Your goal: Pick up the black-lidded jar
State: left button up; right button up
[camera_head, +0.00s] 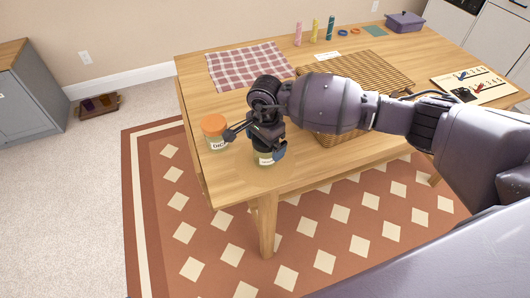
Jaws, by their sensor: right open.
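My right gripper (256,144) reaches in from the right and points down near the front left corner of the wooden table. Its fingers are open. Directly below it stands a jar (265,159), of which only the lower part with a pale label shows. An orange-lidded jar (215,133) with a white label stands just to the left, close to one finger. My left gripper is not in view.
The wooden table (225,175) also holds a woven basket (385,70), a checked cloth (245,65), several small bottles (315,31) at the back, a purple lidded pot (404,22) and a white numbered board (474,84). The table's front edge is close to the jars.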

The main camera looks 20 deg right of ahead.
jog(key=shift+f, duration=0.25)
jog(key=shift+r, duration=0.1)
jog(key=c, duration=1)
notch_tip(320, 180, up, 20)
jog(key=p, duration=0.2)
jog(key=s+d+f+n, duration=0.1)
jog(key=s+f+n, duration=0.1)
jog(key=s+n, duration=0.1)
jog(key=s+d+f+n, duration=0.1)
jog(key=s+f+n, duration=0.1)
jog(key=n, duration=0.4)
jog(key=s+d+f+n, duration=0.2)
jog(key=s+n, duration=0.2)
jog(key=s, duration=0.1)
jog(key=shift+f, duration=0.1)
